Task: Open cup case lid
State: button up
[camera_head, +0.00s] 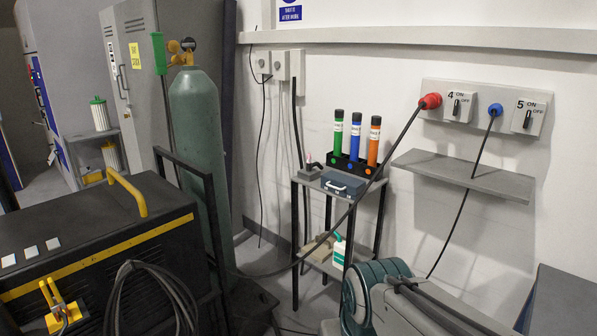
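A small blue-grey case (343,183) with a pale handle on its front sits on the top shelf of a narrow metal stand (310,178). It is the only case-like thing that I see, and its lid looks shut. I cannot tell for certain that it is the cup case. My gripper is not in view, so its distance from the case cannot be seen. Grey and teal jointed links, which look like my arm, show at the bottom centre, in front of the stand.
A black rack (352,166) with green, blue and orange tubes stands behind the case. A black cable (350,207) from the red plug crosses before the stand. A gas cylinder (200,150) and dark machine (100,250) fill the left. A wall shelf (462,176) juts out right.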

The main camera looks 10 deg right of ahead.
aim_at(349, 185)
jog(key=i, duration=1.7)
jog(key=z, duration=2)
jog(key=i, duration=0.8)
jog(key=u, duration=2.05)
